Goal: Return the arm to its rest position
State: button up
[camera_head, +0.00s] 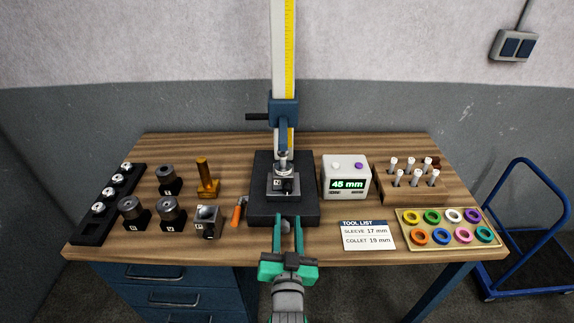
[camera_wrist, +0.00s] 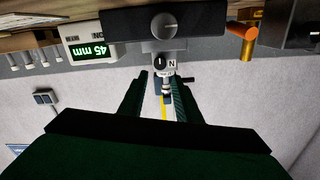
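My gripper (camera_head: 288,220) is in front of the black base block (camera_head: 266,213) at the bench's front middle. Its two green fingers stand apart with nothing visibly held between them. In the wrist view the fingers (camera_wrist: 157,105) are also apart. Beyond them a grey holder marked N (camera_wrist: 172,64) with a metal tool shows, apparently behind the gap. In the head view this holder (camera_head: 284,185) sits on the black block, under the height gauge's blue slide (camera_head: 284,112). Whether my fingertips touch the block cannot be told.
The wooden bench (camera_head: 350,248) carries a display box (camera_head: 346,184) reading 45 mm, a tool list card (camera_head: 368,235), a tray of coloured rings (camera_head: 452,246) and a pin rack (camera_head: 391,193). Left are dark holders (camera_head: 168,181), a brass piece (camera_head: 206,180), an orange-handled tool (camera_head: 238,212) and a black rack (camera_head: 90,236).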

jog(key=s+f+n+g, duration=0.1)
jog(key=s+f, duration=1.2)
jog(key=s, duration=0.5)
jog(key=s+f+n+g, duration=0.1)
jog(key=s, duration=1.8)
jog(key=shift+f+n+g, duration=0.2)
jog(key=shift+n+g, duration=0.1)
